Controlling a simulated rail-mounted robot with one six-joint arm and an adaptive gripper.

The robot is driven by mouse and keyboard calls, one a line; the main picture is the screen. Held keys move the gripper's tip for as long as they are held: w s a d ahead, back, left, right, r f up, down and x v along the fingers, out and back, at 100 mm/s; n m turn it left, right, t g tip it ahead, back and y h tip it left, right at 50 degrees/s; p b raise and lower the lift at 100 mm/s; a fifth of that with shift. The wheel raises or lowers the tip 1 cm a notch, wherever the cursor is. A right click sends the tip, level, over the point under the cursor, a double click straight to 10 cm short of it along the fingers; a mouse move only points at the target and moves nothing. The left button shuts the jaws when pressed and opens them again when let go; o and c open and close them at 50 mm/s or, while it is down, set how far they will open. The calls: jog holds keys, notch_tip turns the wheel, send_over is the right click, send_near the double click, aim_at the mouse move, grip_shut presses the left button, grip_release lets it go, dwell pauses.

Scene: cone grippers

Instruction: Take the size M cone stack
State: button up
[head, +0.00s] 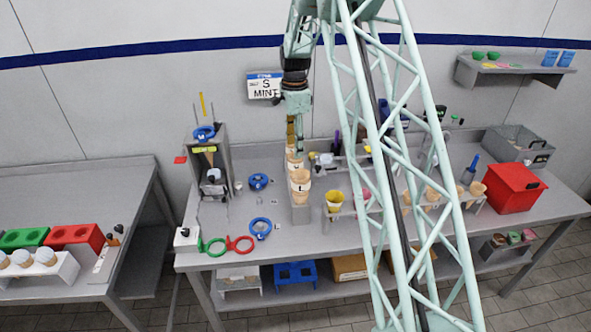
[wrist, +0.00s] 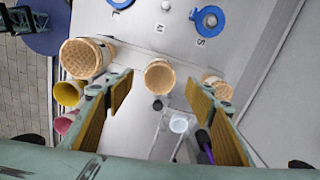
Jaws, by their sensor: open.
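Three cone stacks stand in a row on a grey stand (head: 300,213). The largest stack, marked L (head: 300,185), is nearest in the head view and at left in the wrist view (wrist: 86,58). The middle-sized M stack (head: 294,164) is behind it and shows between my fingers in the wrist view (wrist: 159,76). The smallest stack (wrist: 218,86) is at right in the wrist view, partly behind a finger. My gripper (wrist: 160,92) is open and empty, its fingers on either side of the M stack with gaps.
A yellow cup (head: 334,202) stands right of the cone stand. Blue ring tools (head: 260,228) lie on the left of the table. A purple-handled tool (wrist: 204,145) is near my right finger. A red box (head: 514,188) stands at right. A wall sign reads S MINT (head: 264,87).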

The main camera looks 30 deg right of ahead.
aim_at(295, 163)
jog(key=shift+f, duration=1.9)
jog(key=shift+d+f+p, duration=0.1)
jog(key=shift+f+p, duration=0.4)
jog(key=shift+f, duration=2.1)
jog(key=shift+c, duration=0.9)
jog(key=c, duration=0.6)
